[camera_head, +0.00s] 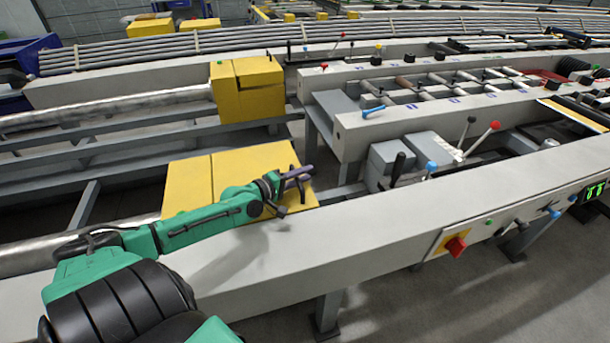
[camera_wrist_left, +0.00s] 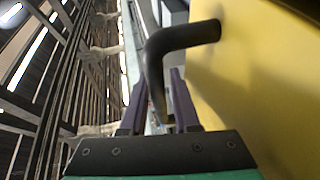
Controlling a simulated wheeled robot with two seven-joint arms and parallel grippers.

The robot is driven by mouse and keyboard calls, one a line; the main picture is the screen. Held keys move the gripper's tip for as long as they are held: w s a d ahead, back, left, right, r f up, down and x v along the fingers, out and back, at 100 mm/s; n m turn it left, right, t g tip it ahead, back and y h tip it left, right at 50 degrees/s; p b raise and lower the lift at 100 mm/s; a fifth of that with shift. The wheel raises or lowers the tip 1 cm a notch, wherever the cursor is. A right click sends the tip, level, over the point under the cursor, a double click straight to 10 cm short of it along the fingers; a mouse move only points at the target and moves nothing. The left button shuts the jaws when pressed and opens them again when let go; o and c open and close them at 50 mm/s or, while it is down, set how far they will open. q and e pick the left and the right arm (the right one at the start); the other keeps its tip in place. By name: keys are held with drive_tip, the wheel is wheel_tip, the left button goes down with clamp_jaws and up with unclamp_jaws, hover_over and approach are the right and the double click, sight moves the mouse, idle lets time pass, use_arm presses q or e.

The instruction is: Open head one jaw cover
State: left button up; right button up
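A yellow jaw cover (camera_head: 235,165) with a seam across it lies on the near machine line, and it looks closed. My left gripper (camera_head: 299,178) is over the right part of this cover. In the left wrist view the cover's yellow face (camera_wrist_left: 260,80) fills the right side. A black bent handle (camera_wrist_left: 183,38) comes out of it and turns down between the two dark fingers of my left gripper (camera_wrist_left: 158,100). The fingers stand apart, with a gap showing beside the handle. The handle is hard to make out in the head view. My right gripper is not in view.
A second yellow cover (camera_head: 247,88) stands on the far line. A grey beam (camera_head: 390,225) runs along the near side, with a red knob (camera_head: 455,246) on its front. Levers with coloured knobs (camera_head: 482,137) rise right of the near cover.

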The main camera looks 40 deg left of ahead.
use_arm(q)
drive_tip(key=shift+w+d, duration=0.15)
drive_tip(key=shift+w, duration=0.15)
clamp_jaws()
idle(1.3)
